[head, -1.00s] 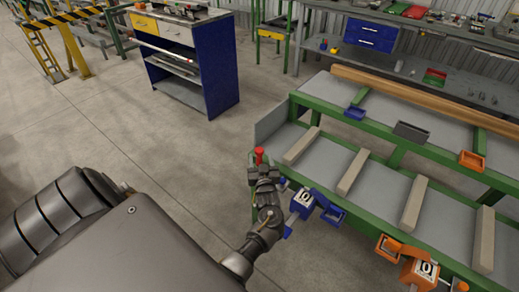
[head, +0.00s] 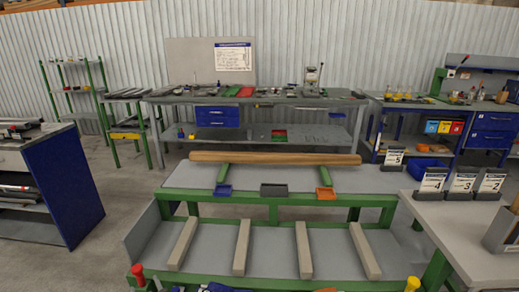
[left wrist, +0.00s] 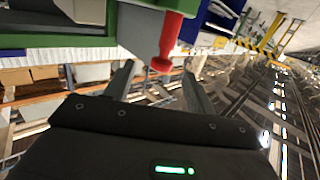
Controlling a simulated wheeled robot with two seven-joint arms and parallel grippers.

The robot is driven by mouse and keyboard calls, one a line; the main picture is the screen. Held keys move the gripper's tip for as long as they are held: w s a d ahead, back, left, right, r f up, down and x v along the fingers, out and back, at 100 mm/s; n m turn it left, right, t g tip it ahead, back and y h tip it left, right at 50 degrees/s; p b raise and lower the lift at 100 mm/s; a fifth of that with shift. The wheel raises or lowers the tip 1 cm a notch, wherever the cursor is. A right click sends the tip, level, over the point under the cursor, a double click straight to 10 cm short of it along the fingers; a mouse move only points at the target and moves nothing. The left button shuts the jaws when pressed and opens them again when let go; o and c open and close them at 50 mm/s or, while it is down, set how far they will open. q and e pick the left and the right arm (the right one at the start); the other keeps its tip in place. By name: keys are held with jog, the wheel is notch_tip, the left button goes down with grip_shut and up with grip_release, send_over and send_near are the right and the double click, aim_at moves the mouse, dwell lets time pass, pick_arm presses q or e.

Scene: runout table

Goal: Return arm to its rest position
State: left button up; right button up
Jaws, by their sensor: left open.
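My left gripper (left wrist: 157,76) shows in the left wrist view with its two fingers spread apart. No object is clamped in it. A red knob on a rod (left wrist: 168,42) hangs in front of the gap between the fingers; I cannot tell how close it is. The same red knob (head: 137,272) shows at the bottom left of the head view, at the left end of the green runout table (head: 290,198). My left arm is hardly visible in the head view, at or below its bottom edge. My right gripper is in neither current view.
A wooden beam (head: 275,158) lies along the table's back. A blue cabinet (head: 70,180) stands left, and a grey table (head: 465,225) with number cards stands right. Floor is clear between cabinet and table.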

pick_arm(q)
jog(key=s+d+f+m+g+h, duration=0.35)
jog(key=s+d+m+h, duration=0.35)
jog(key=s+d+h, duration=0.55)
jog(key=s+d+r+m+g, duration=0.2)
jog(key=s+m+g, duration=0.3)
jog(key=s, duration=1.2)
notch_tip(320, 180, down, 26)
jog(key=s+n+g+y, duration=0.1)
jog(key=s+g, duration=0.1)
jog(key=s+a+f, duration=0.4)
jog(key=s+f, duration=1.1)
jog(key=shift+s+g+p, duration=0.35)
jog(key=shift+g, duration=0.1)
